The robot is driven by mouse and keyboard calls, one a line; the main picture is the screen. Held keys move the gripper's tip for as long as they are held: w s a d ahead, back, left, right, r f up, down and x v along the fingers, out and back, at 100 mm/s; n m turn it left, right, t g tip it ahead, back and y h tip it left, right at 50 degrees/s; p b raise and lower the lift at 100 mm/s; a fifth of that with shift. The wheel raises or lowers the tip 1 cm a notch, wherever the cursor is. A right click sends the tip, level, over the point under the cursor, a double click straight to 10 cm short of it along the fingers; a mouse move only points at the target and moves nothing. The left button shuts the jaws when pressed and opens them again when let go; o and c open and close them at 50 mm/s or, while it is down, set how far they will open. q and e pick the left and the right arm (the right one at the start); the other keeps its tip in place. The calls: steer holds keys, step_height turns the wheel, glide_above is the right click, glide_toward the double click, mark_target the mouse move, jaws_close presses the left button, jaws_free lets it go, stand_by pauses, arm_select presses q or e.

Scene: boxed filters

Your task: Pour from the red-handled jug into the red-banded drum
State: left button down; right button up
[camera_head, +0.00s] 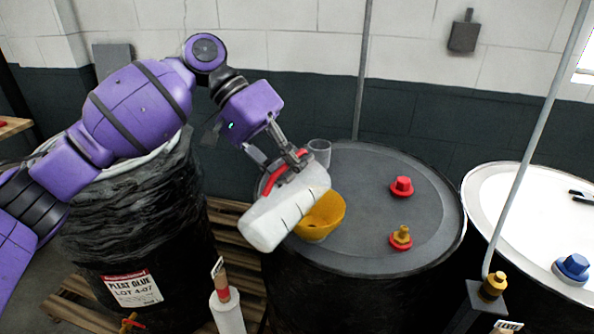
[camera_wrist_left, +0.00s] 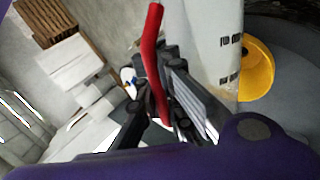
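The white jug (camera_head: 285,208) with a red handle (camera_head: 285,172) is held tilted above the middle drum's dark grey lid (camera_head: 360,170). My left gripper (camera_head: 282,158) is shut on the red handle; the wrist view shows its fingers around that handle (camera_wrist_left: 150,60) and the jug's white side (camera_wrist_left: 215,40). The jug partly covers a yellow funnel (camera_head: 325,215) on the lid; whether they touch is unclear. The lid carries a red cap (camera_head: 401,187) and a brass fitting with a red ring (camera_head: 400,237). No liquid shows. My right gripper is out of view.
A bag-lined black drum (camera_head: 135,240) stands at left, and a white-topped drum (camera_head: 515,205) with a blue cap (camera_head: 572,267) at right. A grey pole (camera_head: 535,135) rises in front. A white bottle (camera_head: 227,308) stands front centre. A grey cup-like ring (camera_head: 319,150) shows beyond the jug.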

mark_target(309, 172)
arm_select(q)
steer(key=shift+w+d+r+n+g+y, duration=0.3)
steer(key=shift+w+d+r, duration=0.05)
steer(key=shift+w, duration=0.05)
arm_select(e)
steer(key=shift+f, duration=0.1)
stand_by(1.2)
arm_select(q)
steer(key=shift+w+d+r, duration=0.15)
steer(key=shift+w+d, duration=0.1)
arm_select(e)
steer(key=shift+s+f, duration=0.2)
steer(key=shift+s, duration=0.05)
arm_select(q)
steer(key=shift+w+d+r+g+y+b, duration=0.15)
steer(key=shift+g+y+b, duration=0.15)
steer(key=shift+g, duration=0.1)
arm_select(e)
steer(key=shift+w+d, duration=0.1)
